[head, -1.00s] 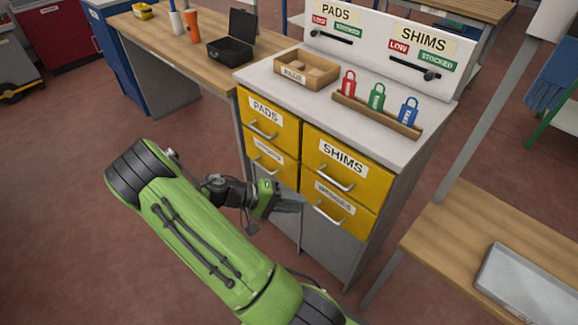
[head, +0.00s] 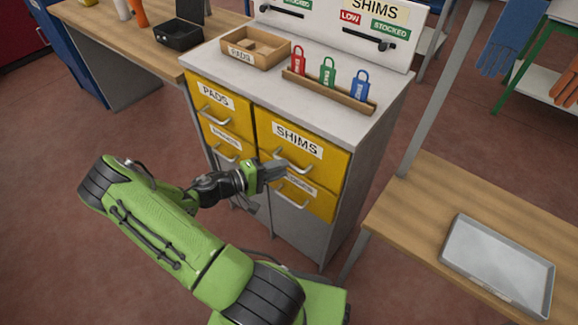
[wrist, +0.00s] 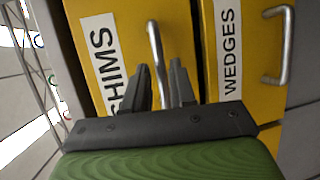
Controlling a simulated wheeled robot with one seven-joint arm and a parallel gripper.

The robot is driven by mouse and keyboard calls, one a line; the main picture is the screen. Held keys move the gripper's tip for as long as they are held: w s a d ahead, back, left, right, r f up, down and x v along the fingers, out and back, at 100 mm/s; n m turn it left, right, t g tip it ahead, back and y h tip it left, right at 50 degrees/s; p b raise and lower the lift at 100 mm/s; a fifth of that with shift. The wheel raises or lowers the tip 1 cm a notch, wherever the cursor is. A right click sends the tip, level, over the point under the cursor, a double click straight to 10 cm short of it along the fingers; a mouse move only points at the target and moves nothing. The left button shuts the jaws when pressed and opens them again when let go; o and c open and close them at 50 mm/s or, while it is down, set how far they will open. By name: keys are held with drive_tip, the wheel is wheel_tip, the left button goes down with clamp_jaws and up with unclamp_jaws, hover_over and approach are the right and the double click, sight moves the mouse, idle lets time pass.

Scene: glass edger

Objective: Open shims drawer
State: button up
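The yellow shims drawer (head: 335,157) is shut in the upper right of the cabinet, under its SHIMS label. It also shows in the wrist view (wrist: 88,12). Its silver bar handle (wrist: 153,40) stands out from the drawer front. My gripper (head: 284,168) is at this handle in the head view. In the wrist view my gripper (wrist: 159,68) has its two dark fingers apart, one on each side of the handle's near part. I cannot tell whether either finger touches the bar. The gripper partly covers the wedges label below.
The wedges drawer (wrist: 252,20) with its own handle is directly below. The pads drawer (head: 228,103) is to the left. The grey worktop holds a wooden tray (head: 279,60) and a rack of coloured tags (head: 350,105). A wooden bench (head: 415,215) stands at right.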

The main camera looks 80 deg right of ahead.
drive_tip(key=x, duration=0.3)
drive_tip(key=shift+s+d+f, duration=0.1)
drive_tip(key=shift+s+d, duration=0.15)
drive_tip(key=shift+s, duration=0.05)
clamp_jaws()
drive_tip(key=w+a, duration=0.5)
drive_tip(key=a, duration=0.6)
drive_tip(key=w+a, duration=0.4)
drive_tip(key=a, duration=0.7)
drive_tip(key=shift+w+a, duration=0.3)
drive_tip(key=shift+w, duration=0.1)
unclamp_jaws()
